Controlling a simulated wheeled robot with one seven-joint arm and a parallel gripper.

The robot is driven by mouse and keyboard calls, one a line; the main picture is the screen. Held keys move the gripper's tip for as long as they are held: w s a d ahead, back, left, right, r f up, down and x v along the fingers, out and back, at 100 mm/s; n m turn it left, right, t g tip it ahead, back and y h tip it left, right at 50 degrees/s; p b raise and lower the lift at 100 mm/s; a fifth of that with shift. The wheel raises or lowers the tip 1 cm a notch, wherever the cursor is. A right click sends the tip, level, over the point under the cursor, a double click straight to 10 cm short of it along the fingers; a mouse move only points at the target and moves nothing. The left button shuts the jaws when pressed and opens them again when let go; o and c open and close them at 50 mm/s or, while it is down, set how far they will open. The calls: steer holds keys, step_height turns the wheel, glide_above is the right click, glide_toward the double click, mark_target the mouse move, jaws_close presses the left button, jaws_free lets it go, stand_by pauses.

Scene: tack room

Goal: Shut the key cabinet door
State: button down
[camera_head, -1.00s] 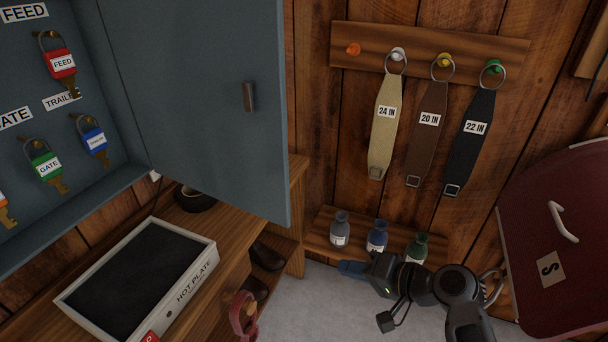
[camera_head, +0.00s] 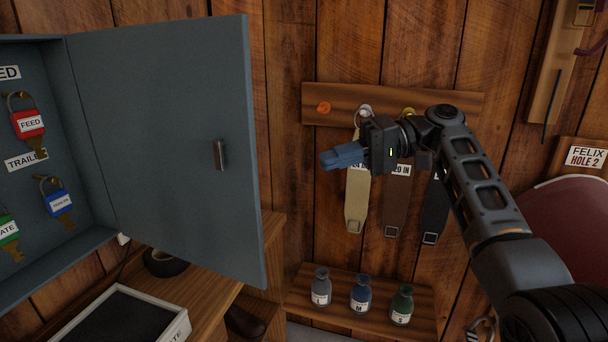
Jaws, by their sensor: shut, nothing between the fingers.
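The key cabinet (camera_head: 85,245) is at the left, a grey-blue box with tagged keys hanging inside. Its door (camera_head: 165,110) stands wide open, hinged on the cabinet's right side and swung out to the right. A small brown handle (camera_head: 220,155) is on the face of the door that I see, near its free edge. My gripper (camera_head: 330,160) is shut and empty, with blue fingers pointing left. In the picture it is to the right of the door's free edge, apart from it, in front of the hanging straps.
A peg rail (camera_head: 400,97) with several straps is on the wall behind my gripper. Small bottles (camera_head: 361,293) stand on a low shelf (camera_head: 290,288). A dark red object (camera_head: 570,225) is at right.

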steer(key=s+p+x, duration=0.2)
steer(key=x, duration=1)
steer(key=shift+s+d+f+p, duration=0.3)
steer(key=shift+f, duration=0.1)
steer(key=shift+s, duration=0.1)
